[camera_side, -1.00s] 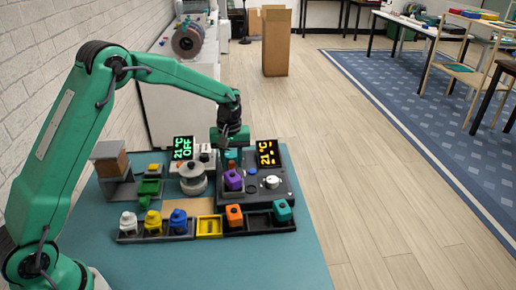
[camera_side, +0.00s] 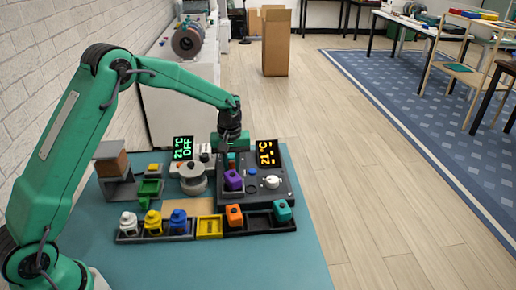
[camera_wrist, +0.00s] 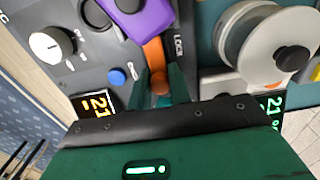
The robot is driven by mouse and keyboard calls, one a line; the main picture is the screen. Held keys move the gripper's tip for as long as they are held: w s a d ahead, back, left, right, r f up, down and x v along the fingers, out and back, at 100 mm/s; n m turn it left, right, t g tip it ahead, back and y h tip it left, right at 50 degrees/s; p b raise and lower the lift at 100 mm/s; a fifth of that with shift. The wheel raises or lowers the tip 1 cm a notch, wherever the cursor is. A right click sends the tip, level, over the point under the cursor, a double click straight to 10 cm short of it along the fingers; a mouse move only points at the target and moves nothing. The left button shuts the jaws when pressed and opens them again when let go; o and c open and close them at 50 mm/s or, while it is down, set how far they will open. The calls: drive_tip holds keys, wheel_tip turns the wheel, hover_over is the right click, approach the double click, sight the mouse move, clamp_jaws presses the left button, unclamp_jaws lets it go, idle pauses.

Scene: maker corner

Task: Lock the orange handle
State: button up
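The orange handle (camera_wrist: 154,52) is a short bar with a rounded end in the wrist view. It lies on the dark panel (camera_wrist: 95,30), partly under a purple block (camera_wrist: 148,20), beside the printed word LOCK. My gripper (camera_wrist: 159,83) is low over the panel, its two green fingers apart, one on each side of the handle's rounded end. Whether they touch it I cannot tell. In the side view my gripper (camera_side: 231,159) is behind the purple block (camera_side: 233,180), and the handle is hidden there.
A white knob (camera_wrist: 50,45) and a blue button (camera_wrist: 116,77) are on the panel. A grey round spool-like object (camera_wrist: 270,45) stands close to the right in the wrist view. A dark tray (camera_side: 262,222) with coloured blocks lies in front of the panel.

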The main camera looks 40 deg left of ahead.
drive_tip(key=shift+s+d, duration=0.95)
drive_tip(key=shift+d, duration=0.05)
idle(0.8)
drive_tip(key=o, duration=0.6)
drive_tip(key=shift+c, duration=0.2)
drive_tip(key=shift+r, duration=0.15)
drive_tip(key=shift+r, duration=3.35)
drive_tip(key=shift+r, duration=0.1)
